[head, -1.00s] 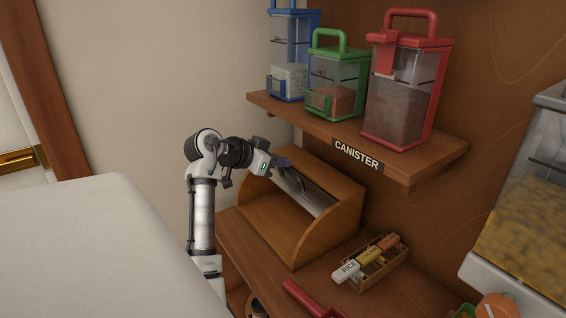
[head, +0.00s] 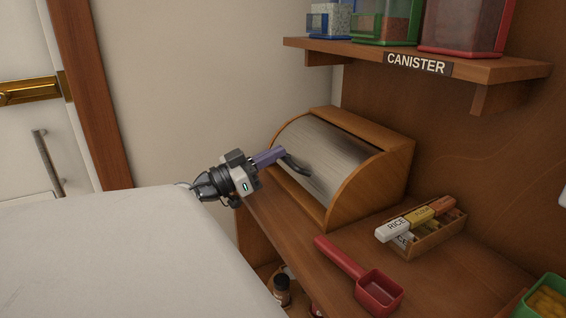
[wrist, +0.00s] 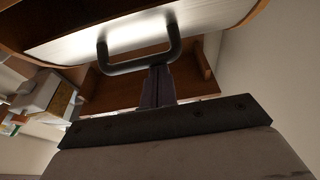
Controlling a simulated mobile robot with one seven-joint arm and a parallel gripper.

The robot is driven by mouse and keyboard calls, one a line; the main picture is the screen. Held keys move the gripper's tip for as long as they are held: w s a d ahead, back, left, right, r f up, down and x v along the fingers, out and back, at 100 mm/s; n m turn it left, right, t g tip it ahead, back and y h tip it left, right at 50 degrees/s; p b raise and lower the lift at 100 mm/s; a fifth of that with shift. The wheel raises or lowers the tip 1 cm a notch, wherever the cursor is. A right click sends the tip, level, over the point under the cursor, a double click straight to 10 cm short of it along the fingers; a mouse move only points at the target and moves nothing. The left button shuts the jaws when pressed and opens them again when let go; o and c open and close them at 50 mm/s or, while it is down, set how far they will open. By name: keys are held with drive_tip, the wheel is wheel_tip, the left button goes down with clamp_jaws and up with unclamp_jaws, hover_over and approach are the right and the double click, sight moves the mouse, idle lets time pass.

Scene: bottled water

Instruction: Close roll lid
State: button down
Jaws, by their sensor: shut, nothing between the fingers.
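A wooden box with curved sides (head: 372,190) stands on the counter against the wall. The lid has a dark bar handle (head: 294,164); in the wrist view the handle (wrist: 140,67) is U-shaped against the bright lid (wrist: 80,40). My gripper (head: 280,152) has its purple fingers together and empty, right at the handle. In the wrist view the fingertips (wrist: 158,70) meet the handle bar or lie just beside it; I cannot tell which. The lid's lower edge is partly hidden.
A wooden rack with labelled spice packs (head: 425,230) and a red scoop (head: 375,290) are on the counter right of the box. A shelf marked CANISTER (head: 510,72) with several canisters hangs above. A white rounded surface (head: 110,250) fills the lower left.

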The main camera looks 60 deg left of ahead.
drive_tip(key=shift+s+a+f+t+b, duration=0.1)
drive_tip(key=shift+s+f+t+b, duration=0.3)
drive_tip(key=shift+f+b, duration=0.55)
drive_tip(key=shift+s+d+f+t+b, duration=0.1)
drive_tip(key=shift+s+f+t+b, duration=0.15)
drive_tip(key=shift+f+t+b, duration=0.7)
drive_tip(key=shift+s+a+f+t+b, duration=0.15)
drive_tip(key=shift+s+f+b, duration=0.25)
drive_tip(key=shift+b, duration=1)
drive_tip(key=shift+w+f, duration=0.1)
drive_tip(key=shift+f, duration=0.15)
